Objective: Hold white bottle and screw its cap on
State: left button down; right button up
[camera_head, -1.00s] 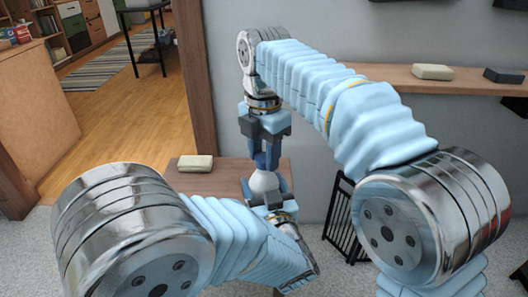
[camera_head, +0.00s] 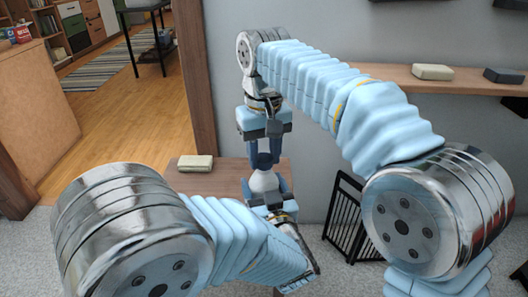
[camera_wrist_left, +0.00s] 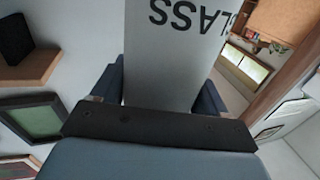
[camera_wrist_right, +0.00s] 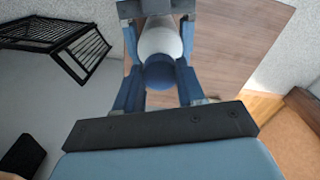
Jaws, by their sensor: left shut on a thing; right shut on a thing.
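The white bottle (camera_head: 264,182) stands upright in my left gripper (camera_head: 267,190), which is shut on it from the side. In the left wrist view the bottle (camera_wrist_left: 172,55) fills the space between the fingers and shows upside-down dark lettering. My right gripper (camera_head: 264,156) points straight down above the bottle. In the right wrist view a round blue cap (camera_wrist_right: 160,73) sits between the right fingers (camera_wrist_right: 159,82), on top of the bottle's white shoulder (camera_wrist_right: 160,42). The right gripper is shut on the cap. Whether the threads are engaged cannot be seen.
A wooden table (camera_head: 215,180) lies beneath, with a pale block (camera_head: 195,163) at its left. A black rack (camera_head: 350,218) stands to the right on the carpet. A wall shelf (camera_head: 390,77) behind carries a pale block (camera_head: 432,72) and a dark one (camera_head: 504,75).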

jog(key=m, duration=1.4)
jog(key=shift+m, duration=0.4)
jog(key=o, duration=1.2)
jog(key=shift+c, duration=0.2)
jog(key=shift+r, duration=2.25)
jog(key=shift+c, duration=0.3)
